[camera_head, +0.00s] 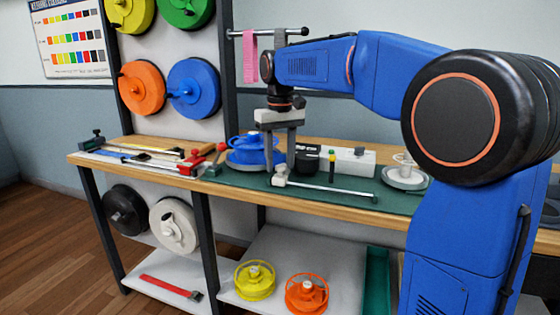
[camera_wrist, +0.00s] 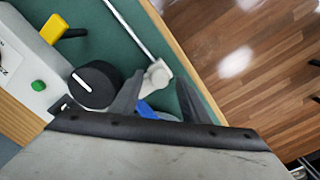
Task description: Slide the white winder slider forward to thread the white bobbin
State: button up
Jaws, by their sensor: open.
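The white winder slider (camera_head: 280,178) is a small pale block at the left end of a thin metal rail (camera_head: 335,189) on the bench. It also shows in the wrist view (camera_wrist: 158,73), just beyond my fingertips. My gripper (camera_head: 280,163) points down above the slider, its fingers apart with nothing held. In the wrist view my gripper (camera_wrist: 160,88) has its two fingers spread to either side of the slider's line. I cannot tell whether they touch it. The white bobbin (camera_head: 405,163) sits on a round grey base (camera_head: 404,181) towards the right, partly beside my arm.
A blue reel (camera_head: 250,150) stands close behind my gripper. A winder box (camera_head: 348,160) with a black knob (camera_wrist: 95,85), green button (camera_wrist: 39,86) and yellow lever (camera_wrist: 64,29) stands behind the rail. Tools (camera_head: 150,153) lie at left. The bench's wooden front edge (camera_head: 330,207) is near.

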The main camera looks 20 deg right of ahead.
jog(key=shift+f, duration=0.1)
grip_shut()
jog(key=s+d, duration=0.4)
jog(key=d, duration=0.2)
jog(key=s+d, duration=0.5)
jog(key=d, duration=0.2)
jog(key=s+d, duration=0.5)
jog(key=d, duration=0.1)
jog(key=shift+s+d, duration=0.15)
jog(key=shift+d, duration=0.2)
grip_release()
jog(key=shift+s+d, duration=0.1)
notch_tip(320, 180, up, 18)
jog(key=shift+f, duration=0.25)
dwell(0.3)
